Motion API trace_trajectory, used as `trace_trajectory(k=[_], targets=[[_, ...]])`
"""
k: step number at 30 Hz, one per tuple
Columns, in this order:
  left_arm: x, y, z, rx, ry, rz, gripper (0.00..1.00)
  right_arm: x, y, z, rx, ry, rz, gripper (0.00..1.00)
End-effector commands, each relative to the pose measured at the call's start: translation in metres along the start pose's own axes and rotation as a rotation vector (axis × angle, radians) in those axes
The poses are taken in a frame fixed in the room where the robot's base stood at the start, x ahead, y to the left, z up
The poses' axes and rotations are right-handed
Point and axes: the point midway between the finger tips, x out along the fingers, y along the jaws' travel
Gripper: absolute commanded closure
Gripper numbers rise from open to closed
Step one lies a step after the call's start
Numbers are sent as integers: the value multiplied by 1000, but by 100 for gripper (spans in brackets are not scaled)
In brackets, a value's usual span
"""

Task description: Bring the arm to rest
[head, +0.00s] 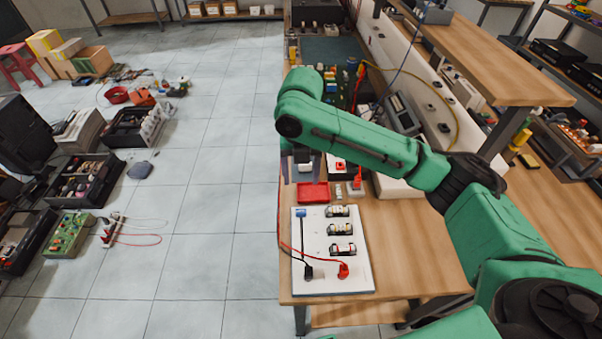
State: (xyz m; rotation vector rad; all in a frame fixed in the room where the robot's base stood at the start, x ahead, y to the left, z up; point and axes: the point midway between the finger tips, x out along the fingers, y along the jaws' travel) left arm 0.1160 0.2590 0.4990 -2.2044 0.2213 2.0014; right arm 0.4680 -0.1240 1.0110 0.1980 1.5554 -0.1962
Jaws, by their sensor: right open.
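My green right arm comes in from the lower right and reaches left across the workbench (420,235). Its wrist end is above the bench's left edge. My right gripper (303,168) is mostly hidden below the wrist, and only a small part shows near the bench's left edge, behind the red tray. It is open, and I see nothing held in it. My left arm and left gripper are not in view.
A white board (352,272) with battery holders and red and black leads lies on the bench front. A red tray (313,193) is behind it. Bins, a green circuit board (68,235) and a power strip lie on the floor at left. The middle floor is clear.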

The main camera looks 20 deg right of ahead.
Motion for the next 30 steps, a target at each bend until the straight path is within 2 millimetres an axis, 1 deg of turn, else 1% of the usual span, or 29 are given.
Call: trace_trajectory(k=[1, 4, 18, 20, 23, 24, 27, 30], targets=[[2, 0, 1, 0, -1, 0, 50, -6, 0, 0, -1, -1, 0, 32], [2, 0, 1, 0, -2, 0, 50, -13, 0, 0, -1, 0, -1, 32], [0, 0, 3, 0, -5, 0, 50, -15, 0, 0, -1, 1, -1, 32], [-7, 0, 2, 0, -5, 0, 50, -22, 0, 0, -1, 1, 0, 32], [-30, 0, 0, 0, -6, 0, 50, -45, 0, 0, -1, 0, 0, 32], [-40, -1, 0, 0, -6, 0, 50, -55, 0, 0, -1, 0, 0, 32], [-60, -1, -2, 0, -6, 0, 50, -75, 0, 0, -1, 1, -1, 32], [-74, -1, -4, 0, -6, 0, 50, -88, 0, 0, -1, 1, -1, 32]])
